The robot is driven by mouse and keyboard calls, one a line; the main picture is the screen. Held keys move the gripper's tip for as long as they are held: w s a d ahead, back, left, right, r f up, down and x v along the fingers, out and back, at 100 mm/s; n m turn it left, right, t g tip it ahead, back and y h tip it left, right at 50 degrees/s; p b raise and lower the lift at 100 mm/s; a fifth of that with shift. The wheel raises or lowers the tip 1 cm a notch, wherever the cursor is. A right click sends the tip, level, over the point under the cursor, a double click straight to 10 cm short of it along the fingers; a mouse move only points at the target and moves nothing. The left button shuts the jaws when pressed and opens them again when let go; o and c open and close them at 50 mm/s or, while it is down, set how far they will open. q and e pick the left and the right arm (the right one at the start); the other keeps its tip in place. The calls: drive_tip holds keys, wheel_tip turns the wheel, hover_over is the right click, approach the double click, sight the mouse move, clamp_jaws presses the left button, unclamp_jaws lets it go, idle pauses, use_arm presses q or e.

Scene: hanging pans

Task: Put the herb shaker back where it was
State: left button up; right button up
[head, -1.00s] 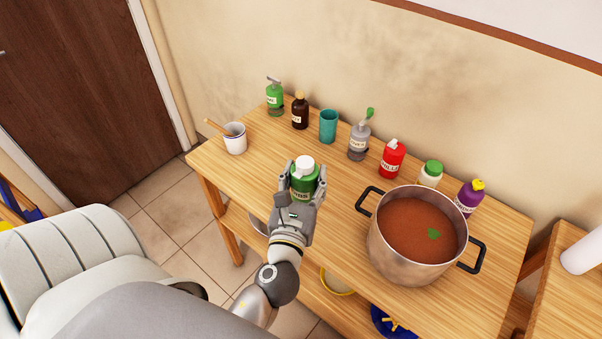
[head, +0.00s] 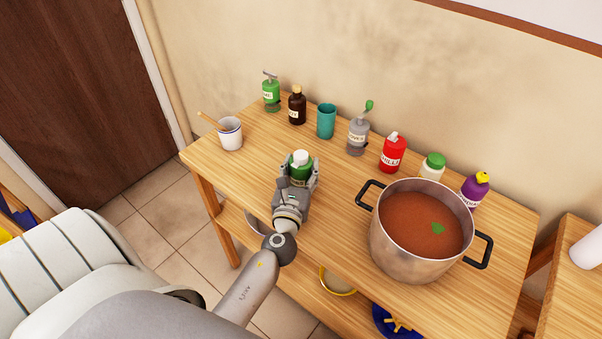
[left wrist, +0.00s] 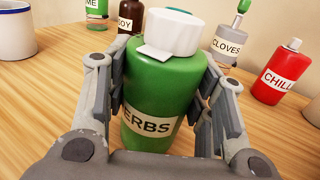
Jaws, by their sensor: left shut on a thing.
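The herb shaker (head: 301,162) is a green bottle with a white cap. In the left wrist view the herb shaker (left wrist: 160,85) fills the middle, and its label reads "ERBS", partly covered. My left gripper (head: 299,176) is shut on it, one finger on each side, and the shaker is upright. It is over the left middle part of the wooden table (head: 330,215); whether its base touches the top is hidden by my gripper. My right gripper is not in view.
Along the back stand a green pump bottle (head: 271,93), soy bottle (head: 297,108), teal cup (head: 326,121), cloves bottle (head: 358,136), red chilli bottle (head: 393,154), green-lidded jar (head: 432,167) and purple bottle (head: 474,190). A pot (head: 412,255) of red soup is right; a mug (head: 230,135) is left.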

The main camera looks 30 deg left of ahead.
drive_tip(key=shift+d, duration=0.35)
use_arm(q)
drive_tip(key=shift+f, duration=0.1)
drive_tip(key=o, duration=0.6)
drive_tip(key=shift+f, duration=0.1)
drive_tip(key=o, duration=0.5)
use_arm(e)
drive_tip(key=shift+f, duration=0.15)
